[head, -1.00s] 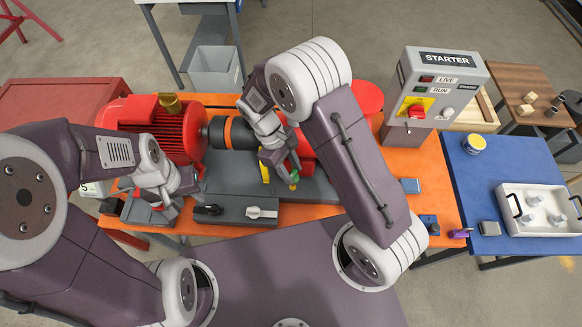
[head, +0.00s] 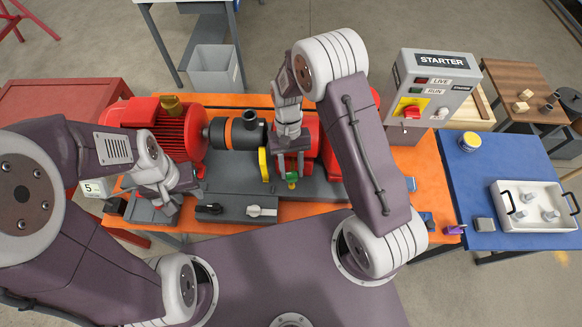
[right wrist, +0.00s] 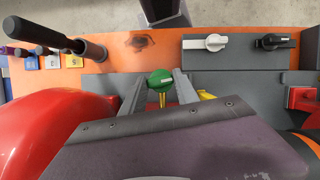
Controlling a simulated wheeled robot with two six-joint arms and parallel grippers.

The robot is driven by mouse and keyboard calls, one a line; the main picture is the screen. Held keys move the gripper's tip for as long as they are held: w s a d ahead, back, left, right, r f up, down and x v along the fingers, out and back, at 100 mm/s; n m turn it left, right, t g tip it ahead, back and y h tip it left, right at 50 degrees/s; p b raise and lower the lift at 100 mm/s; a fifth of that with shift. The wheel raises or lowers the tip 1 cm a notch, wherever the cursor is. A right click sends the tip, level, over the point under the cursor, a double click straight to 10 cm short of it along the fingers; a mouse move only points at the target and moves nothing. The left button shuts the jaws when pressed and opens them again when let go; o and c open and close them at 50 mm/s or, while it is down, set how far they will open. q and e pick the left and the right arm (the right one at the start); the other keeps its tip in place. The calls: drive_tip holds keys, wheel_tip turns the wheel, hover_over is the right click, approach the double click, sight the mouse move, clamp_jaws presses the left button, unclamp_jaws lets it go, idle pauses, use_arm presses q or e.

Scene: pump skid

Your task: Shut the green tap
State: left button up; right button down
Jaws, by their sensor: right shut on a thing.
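The green tap (head: 291,178) sits at the front of the grey pump base, below the red pump casing. My right gripper (head: 291,170) reaches down over it. In the right wrist view the green tap's round head (right wrist: 160,79) lies between the two finger ends of the right gripper (right wrist: 160,88), which is shut on it. A brass-coloured stem shows below the head. My left gripper (head: 168,205) hangs over the left end of the bench by a grey box; its finger gap is too small to tell.
A yellow lever (head: 263,164) stands just left of the tap. A white-handled switch (head: 262,211) and a black-handled switch (head: 210,209) are on the grey panel in front. The starter box (head: 432,88) stands at the right. The blue table (head: 480,185) holds a white tray (head: 535,225).

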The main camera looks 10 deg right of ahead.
drive_tip(key=shift+w+m+y, duration=0.1)
drive_tip(key=shift+m+y, duration=0.3)
drive_tip(key=shift+m, duration=0.6)
drive_tip(key=c, duration=0.9)
unclamp_jaws()
drive_tip(key=shift+r, duration=0.45)
wheel_tip(320, 180, up, 3)
drive_tip(key=shift+d+r+b, duration=0.15)
drive_tip(key=shift+b, duration=0.6)
drive_tip(key=s+d+r, duration=0.2)
drive_tip(key=s, duration=0.1)
drive_tip(key=s+d+r+b, duration=0.1)
drive_tip(key=s+d+r, duration=0.1)
drive_tip(key=d, duration=0.1)
drive_tip(key=s+d+r+b, duration=0.1)
drive_tip(key=s+d+r, duration=0.1)
drive_tip(key=s+r, duration=0.1)
drive_tip(key=shift+s+d, duration=0.35)
